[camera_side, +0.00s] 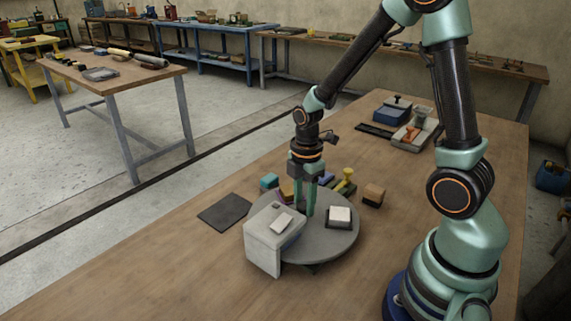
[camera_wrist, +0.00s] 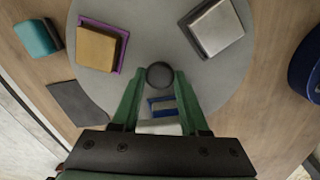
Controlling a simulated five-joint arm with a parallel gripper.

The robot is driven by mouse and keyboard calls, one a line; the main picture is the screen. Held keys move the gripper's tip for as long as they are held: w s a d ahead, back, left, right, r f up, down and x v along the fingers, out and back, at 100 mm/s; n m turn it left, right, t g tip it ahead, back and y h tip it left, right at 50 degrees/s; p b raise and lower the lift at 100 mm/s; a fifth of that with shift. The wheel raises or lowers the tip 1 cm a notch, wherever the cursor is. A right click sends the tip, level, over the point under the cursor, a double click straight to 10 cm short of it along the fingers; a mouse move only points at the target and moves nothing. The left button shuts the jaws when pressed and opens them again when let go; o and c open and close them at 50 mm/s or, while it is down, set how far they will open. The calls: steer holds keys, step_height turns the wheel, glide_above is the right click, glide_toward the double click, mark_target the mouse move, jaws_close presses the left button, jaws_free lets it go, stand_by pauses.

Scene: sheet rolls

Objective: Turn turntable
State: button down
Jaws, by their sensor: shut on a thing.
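The turntable (camera_side: 321,249) is a round grey disc on the wooden table. It also shows in the wrist view (camera_wrist: 198,83). My gripper (camera_side: 307,210) points down over the disc. In the wrist view its green fingers (camera_wrist: 159,80) are shut on a dark round knob (camera_wrist: 160,73) on the disc. A white block (camera_side: 340,215) in a dark frame sits at the disc's right, and it shows top right in the wrist view (camera_wrist: 216,27). An orange-brown block (camera_wrist: 97,47) sits in a purple frame. A blue frame (camera_wrist: 162,107) lies between the fingers.
A pale box-like panel (camera_side: 262,257) stands at the disc's front left and hides part of it. Off the disc lie a teal block (camera_side: 269,181), a dark mat (camera_side: 225,212), a tan block (camera_side: 373,195) and a yellow-handled object (camera_side: 347,178). The table's front left is clear.

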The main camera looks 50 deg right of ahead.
steer(key=shift+m, duration=12)
steer(key=shift+c, duration=2.1)
jaws_free()
